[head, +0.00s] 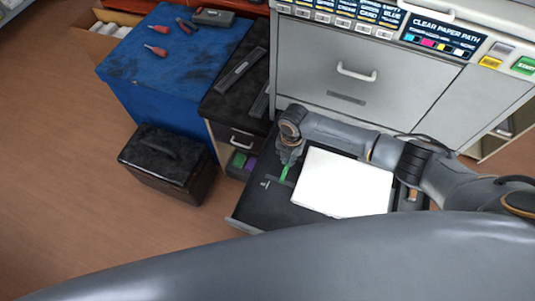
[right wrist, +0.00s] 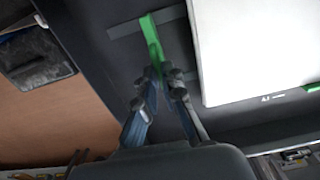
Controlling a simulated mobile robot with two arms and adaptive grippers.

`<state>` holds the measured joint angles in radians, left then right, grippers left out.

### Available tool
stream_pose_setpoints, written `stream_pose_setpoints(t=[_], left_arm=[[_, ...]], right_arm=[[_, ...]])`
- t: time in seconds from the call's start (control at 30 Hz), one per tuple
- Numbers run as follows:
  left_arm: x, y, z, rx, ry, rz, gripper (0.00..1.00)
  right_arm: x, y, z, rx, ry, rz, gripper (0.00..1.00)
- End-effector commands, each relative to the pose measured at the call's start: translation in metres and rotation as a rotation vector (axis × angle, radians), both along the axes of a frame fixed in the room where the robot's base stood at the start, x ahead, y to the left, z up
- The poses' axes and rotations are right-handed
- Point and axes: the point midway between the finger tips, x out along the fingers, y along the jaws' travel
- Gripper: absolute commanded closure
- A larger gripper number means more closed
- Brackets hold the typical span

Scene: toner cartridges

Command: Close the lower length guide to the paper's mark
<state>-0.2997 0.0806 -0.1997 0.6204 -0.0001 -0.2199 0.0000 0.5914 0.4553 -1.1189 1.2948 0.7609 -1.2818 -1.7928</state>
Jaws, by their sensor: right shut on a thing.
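The open paper tray (head: 262,212) is dark and holds a white paper stack (head: 343,183). A green length guide (head: 285,173) stands in a slot left of the stack, with a gap between them. It also shows in the right wrist view (right wrist: 150,32). My right gripper (head: 290,158) is over the guide, and in the right wrist view its fingertips (right wrist: 158,74) are shut on the guide's lower end. Small pale marks (head: 265,184) are on the tray floor left of the guide. My left gripper is not in view.
The grey printer front (head: 360,75) with a closed drawer rises behind the tray. A black toolbox (head: 163,160) stands on the floor at left, near a blue cabinet (head: 145,85). Another green piece (right wrist: 312,87) shows at the stack's edge. Wooden floor is free at left.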

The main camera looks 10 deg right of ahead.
Motion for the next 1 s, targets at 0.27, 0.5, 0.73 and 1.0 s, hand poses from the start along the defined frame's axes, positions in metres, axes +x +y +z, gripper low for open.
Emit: stream_pose_setpoints(t=[0.27,0.5,0.73,1.0], left_arm=[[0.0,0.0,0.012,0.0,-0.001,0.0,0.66],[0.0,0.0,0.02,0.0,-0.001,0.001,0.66],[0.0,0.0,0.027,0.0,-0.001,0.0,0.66],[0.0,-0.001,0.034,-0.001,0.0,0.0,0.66]], right_arm=[[-0.012,-0.018,0.001,-0.003,0.001,0.0,1.0],[-0.021,-0.032,0.001,-0.004,0.001,-0.002,1.0],[-0.03,-0.045,0.001,-0.003,0.002,-0.001,1.0],[-0.041,-0.062,0.001,-0.005,0.003,-0.001,1.0]])
